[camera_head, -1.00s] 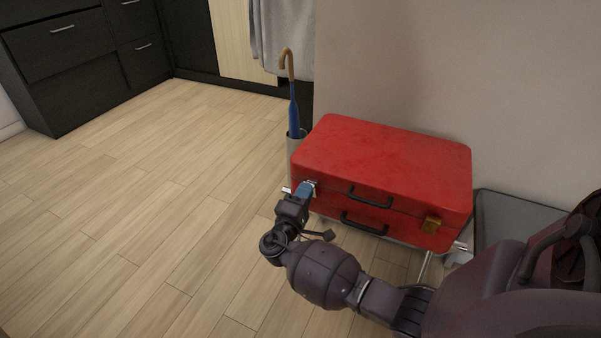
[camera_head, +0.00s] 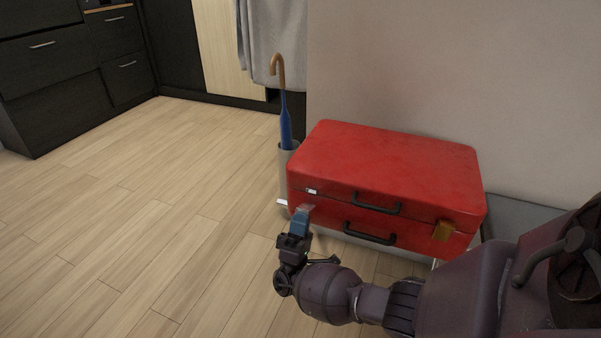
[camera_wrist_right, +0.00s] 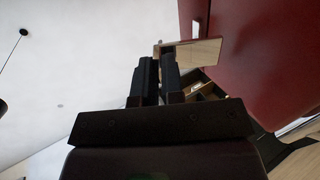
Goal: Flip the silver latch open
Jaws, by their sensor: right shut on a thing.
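The red suitcase (camera_head: 390,165) lies flat and closed, with two black handles on its front. The silver latch is at its front left; a small pale metal piece (camera_head: 311,190) shows at the lid edge. My right gripper (camera_head: 303,212) is at the front left corner, just below that piece. In the right wrist view the silver latch plate (camera_wrist_right: 200,51) sticks out from the red case side (camera_wrist_right: 252,60), and my fingertips (camera_wrist_right: 160,62) are closed on its near end. The gripper hides part of the latch in the head view. My left gripper is out of view.
A gold latch (camera_head: 443,231) sits at the suitcase's front right and looks closed. A blue umbrella (camera_head: 286,122) stands in a grey holder (camera_head: 288,165) behind the left corner. A wall backs the suitcase. The wooden floor (camera_head: 150,190) to the left is clear.

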